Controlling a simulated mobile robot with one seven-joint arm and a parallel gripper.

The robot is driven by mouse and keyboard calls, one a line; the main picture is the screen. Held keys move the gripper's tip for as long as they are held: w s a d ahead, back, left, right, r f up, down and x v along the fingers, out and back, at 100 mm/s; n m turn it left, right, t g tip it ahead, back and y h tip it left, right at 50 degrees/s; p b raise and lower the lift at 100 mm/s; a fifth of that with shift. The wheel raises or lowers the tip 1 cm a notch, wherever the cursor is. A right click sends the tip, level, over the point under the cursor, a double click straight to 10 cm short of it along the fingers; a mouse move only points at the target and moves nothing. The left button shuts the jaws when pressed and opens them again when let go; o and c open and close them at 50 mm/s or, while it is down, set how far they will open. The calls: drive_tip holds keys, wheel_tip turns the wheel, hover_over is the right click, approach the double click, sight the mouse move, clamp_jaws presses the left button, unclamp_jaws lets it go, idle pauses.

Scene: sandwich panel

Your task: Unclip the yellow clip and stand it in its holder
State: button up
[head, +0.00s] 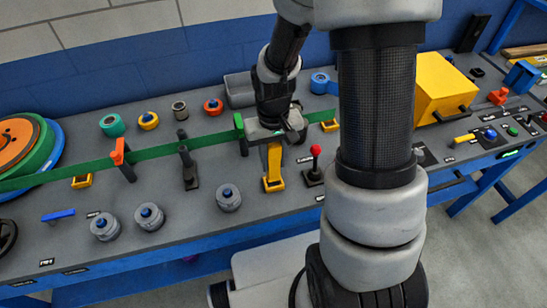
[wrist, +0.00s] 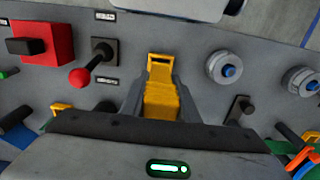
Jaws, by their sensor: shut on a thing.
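My gripper (head: 273,148) is shut on the yellow clip (head: 274,160) at the middle of the panel. In the wrist view the clip (wrist: 162,103) lies between the two grey fingers. A yellow bracket-like piece (head: 273,186), which looks like the holder, shows right below the clip; its slotted end (wrist: 160,64) shows just beyond the fingertips in the wrist view. The clip appears upright, in line with this piece. I cannot tell whether it is seated in it or just above it. The clip's lower end is hidden.
A red-knobbed lever (head: 315,160) stands close right. A grey knob (head: 228,198) is front left.

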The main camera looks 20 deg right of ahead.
drive_tip(key=shift+f+b, duration=0.2)
drive_tip(key=shift+b, duration=0.1)
idle(0.4)
drive_tip(key=shift+f+b, duration=0.6)
drive_tip(key=shift+f, duration=0.15)
drive_tip(key=shift+f, duration=0.1)
drive_tip(key=shift+f+b, duration=0.7)
drive_tip(key=shift+f, duration=0.05)
drive_tip(key=o, duration=1.2)
